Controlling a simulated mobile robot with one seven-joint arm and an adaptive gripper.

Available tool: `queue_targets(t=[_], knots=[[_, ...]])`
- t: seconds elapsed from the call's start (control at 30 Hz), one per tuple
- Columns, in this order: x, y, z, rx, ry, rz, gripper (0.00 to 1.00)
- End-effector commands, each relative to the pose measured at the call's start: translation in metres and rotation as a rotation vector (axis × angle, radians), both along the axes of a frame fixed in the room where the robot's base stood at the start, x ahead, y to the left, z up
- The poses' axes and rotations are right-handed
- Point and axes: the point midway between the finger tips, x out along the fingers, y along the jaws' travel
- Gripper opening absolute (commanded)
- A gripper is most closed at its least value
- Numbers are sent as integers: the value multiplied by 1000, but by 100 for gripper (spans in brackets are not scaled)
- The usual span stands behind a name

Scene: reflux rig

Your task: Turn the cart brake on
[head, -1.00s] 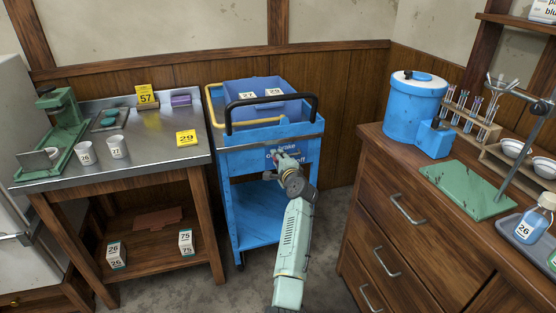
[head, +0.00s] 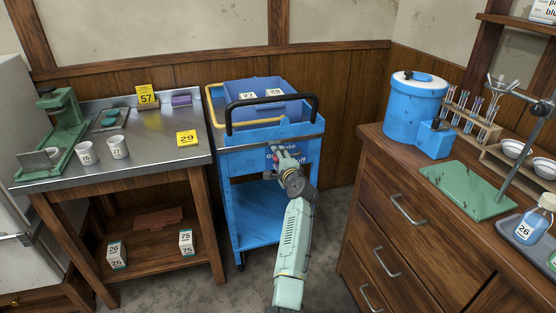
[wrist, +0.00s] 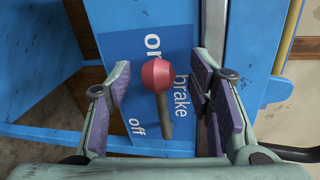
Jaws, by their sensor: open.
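The blue cart (head: 262,215) stands between the metal-topped table and the wooden drawers. Its brake panel shows in the wrist view (wrist: 125,45), printed "on", "brake" and "off". The brake lever has a red knob (wrist: 158,74) and a dark stem (wrist: 165,115). The knob lies nearer the "on" print than the stem's lower end does, but the lever's exact setting is unclear. My gripper (wrist: 159,90) is open in front of the panel, one purple-padded finger on each side of the lever, with gaps to both. In the head view my gripper (head: 280,155) partly hides the panel.
A blue bin (head: 262,100) sits on the cart behind its black handle (head: 271,98). The metal-topped table (head: 150,158) with cups stands close on the left. The wooden drawers (head: 430,240) stand on the right, with floor between them and the cart.

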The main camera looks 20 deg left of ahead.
Motion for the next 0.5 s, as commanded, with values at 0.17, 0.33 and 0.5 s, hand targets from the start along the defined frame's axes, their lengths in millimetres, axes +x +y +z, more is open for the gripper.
queue_targets(t=[0.17,0.33,0.5], knots=[[-3,-3,0,0,0,-1,48],[-18,-13,2,-1,-1,-2,48],[-46,-31,8,-2,-1,-2,48]])
